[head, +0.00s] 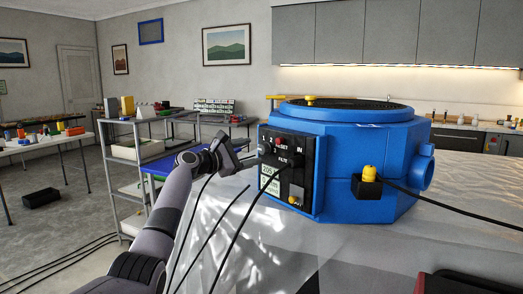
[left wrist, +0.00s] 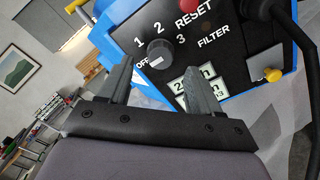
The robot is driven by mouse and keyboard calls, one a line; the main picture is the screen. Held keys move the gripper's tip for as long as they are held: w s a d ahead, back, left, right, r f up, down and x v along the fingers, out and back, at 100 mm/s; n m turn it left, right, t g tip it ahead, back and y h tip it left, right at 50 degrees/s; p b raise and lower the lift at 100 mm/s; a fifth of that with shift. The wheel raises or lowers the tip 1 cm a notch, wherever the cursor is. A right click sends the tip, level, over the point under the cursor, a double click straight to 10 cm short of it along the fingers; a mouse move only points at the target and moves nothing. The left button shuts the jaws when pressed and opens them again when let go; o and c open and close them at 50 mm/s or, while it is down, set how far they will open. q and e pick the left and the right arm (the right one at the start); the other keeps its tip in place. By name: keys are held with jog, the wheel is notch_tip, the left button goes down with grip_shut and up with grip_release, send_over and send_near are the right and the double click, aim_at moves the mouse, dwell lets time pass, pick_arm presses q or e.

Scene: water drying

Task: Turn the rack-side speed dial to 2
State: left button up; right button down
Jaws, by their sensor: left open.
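The speed dial (left wrist: 160,52) is a round dark grey knob on the black panel (left wrist: 225,55) of the blue machine. OFF, 1, 2 and 3 are printed around it. A white mark shows on its lower edge, nearest OFF in the left wrist view. My left gripper (left wrist: 156,76) is open, its two fingers just short of the dial, one to each side. Nothing is between them. In the head view the left gripper (head: 240,158) faces the left edge of the panel (head: 298,155), beside the dial (head: 263,150). My right gripper is not in view.
The blue machine (head: 350,165) stands on a pale, glossy surface (head: 430,220). A red RESET button (left wrist: 190,5), a FILTER label and small displays (left wrist: 195,85) share the panel. Black cables cross the front. A metal shelf rack (head: 130,190) stands behind to the left.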

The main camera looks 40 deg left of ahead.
aim_at(261, 150)
pick_arm(q)
jog(key=shift+w+d, duration=0.2)
jog(key=shift+w, duration=0.9)
jog(key=shift+w+d, duration=0.15)
jog(key=shift+w, duration=0.95)
jog(key=c, duration=1.1)
jog(key=shift+o, duration=0.2)
jog(key=shift+f, duration=0.1)
